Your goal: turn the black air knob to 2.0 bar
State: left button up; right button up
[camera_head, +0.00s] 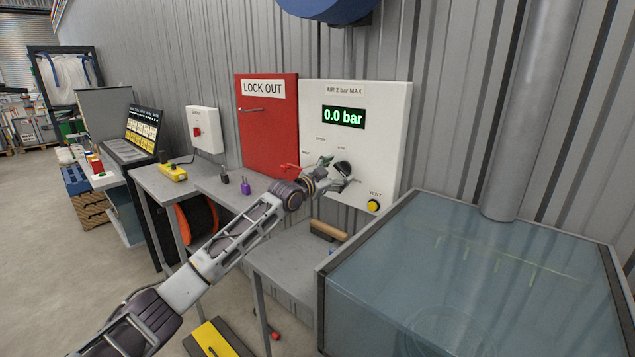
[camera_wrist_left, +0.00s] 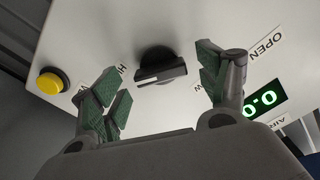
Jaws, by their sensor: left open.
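The black air knob (camera_head: 343,169) is on the white air panel (camera_head: 375,100) on the wall. The panel's green display (camera_head: 343,117) reads 0.0 bar. My left gripper (camera_head: 336,174) is at the panel in front of the knob and partly covers it in the head view. In the left wrist view the knob (camera_wrist_left: 158,66) shows beyond the open fingers of my left gripper (camera_wrist_left: 160,90), roughly midway between them, and appears apart from both. The yellow vent button (camera_head: 373,205) is at the panel's lower right. My right gripper is not in view.
A red lock-out cabinet (camera_head: 268,130) adjoins the panel on the left. A red handle (camera_head: 290,166) is close to my left wrist. A glass-topped tank (camera_head: 480,270) stands at the right. A grey bench (camera_head: 225,185) holds a purple padlock (camera_head: 245,187). A wooden-handled brush (camera_head: 328,230) lies below the panel.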

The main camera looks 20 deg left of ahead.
pick_arm(q)
jog(key=v, duration=1)
jog(key=shift+s, duration=0.3)
jog(key=shift+a, duration=0.1)
dwell(0.6)
